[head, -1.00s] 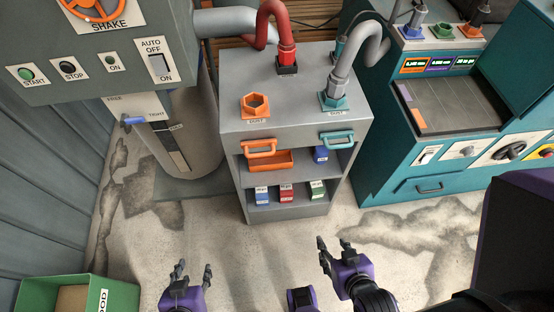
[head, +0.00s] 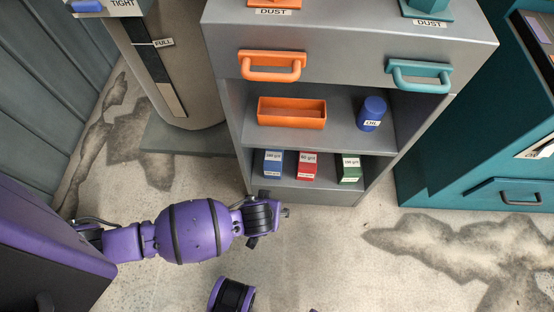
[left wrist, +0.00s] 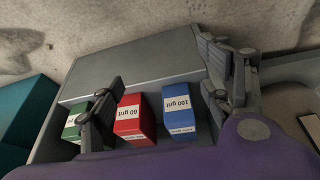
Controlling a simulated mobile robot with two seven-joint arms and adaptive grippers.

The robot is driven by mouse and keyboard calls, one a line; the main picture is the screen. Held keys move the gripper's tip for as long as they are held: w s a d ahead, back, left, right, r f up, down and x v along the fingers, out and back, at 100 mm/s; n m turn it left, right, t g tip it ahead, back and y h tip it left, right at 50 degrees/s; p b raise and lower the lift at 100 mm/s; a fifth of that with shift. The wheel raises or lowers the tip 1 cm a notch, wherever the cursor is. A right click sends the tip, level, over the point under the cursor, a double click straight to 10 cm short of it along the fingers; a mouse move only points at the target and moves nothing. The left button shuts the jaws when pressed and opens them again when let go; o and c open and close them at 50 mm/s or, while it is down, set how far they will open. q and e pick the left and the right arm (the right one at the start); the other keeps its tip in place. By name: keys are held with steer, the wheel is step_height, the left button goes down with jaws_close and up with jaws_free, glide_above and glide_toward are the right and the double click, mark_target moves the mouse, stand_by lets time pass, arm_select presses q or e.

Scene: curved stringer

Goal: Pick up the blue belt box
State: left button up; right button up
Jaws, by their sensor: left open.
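The blue belt box (head: 272,163), labelled 100 grit, stands at the left of the cabinet's lowest shelf. It also shows in the left wrist view (left wrist: 178,112), between my open fingers but nearer the right one. A red box (head: 306,166) labelled 60 grit and a green box (head: 349,170) stand to its right in the head view. My left gripper (head: 268,215) is open and empty in front of and below the shelf, apart from the blue box. In the left wrist view its fingers (left wrist: 165,95) spread across the shelf front, one partly covering the green box.
The shelf above holds an orange tray (head: 292,123) and a blue oil can (head: 372,113). Orange (head: 272,66) and teal (head: 420,75) handles stick out above. A teal machine (head: 480,165) stands at the right. The floor before the cabinet is mostly clear.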

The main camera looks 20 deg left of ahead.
mark_target(272, 168)
arm_select(q)
steer(key=shift+y, duration=0.3)
steer(key=w+a+b, duration=0.1)
steer(key=w, duration=0.3)
steer(key=w+a+f+b, duration=0.1)
steer(key=w, duration=0.3)
steer(key=w+a+b, duration=0.1)
steer(key=w+b, duration=0.1)
steer(key=w, duration=0.2)
steer(key=shift+w+a+f, duration=0.3)
steer(key=shift+w+a, duration=0.05)
steer(key=shift+w+a+r, duration=0.1)
steer(key=shift+w+a, duration=0.05)
steer(key=shift+w, duration=0.5)
steer(key=b+x, duration=0.3)
steer(key=x, duration=0.2)
steer(key=shift+w, duration=0.25)
steer(key=shift+r, duration=0.1)
steer(key=c, duration=1.6)
steer(key=shift+o, duration=0.2)
arm_select(e)
step_height(272, 168, down, 8)
steer(key=s, duration=0.1)
steer(key=shift+d+f+g, duration=0.2)
steer(key=shift+g, duration=0.1)
arm_select(q)
steer(key=shift+r, duration=0.1)
arm_select(e)
steer(key=shift+r, duration=0.1)
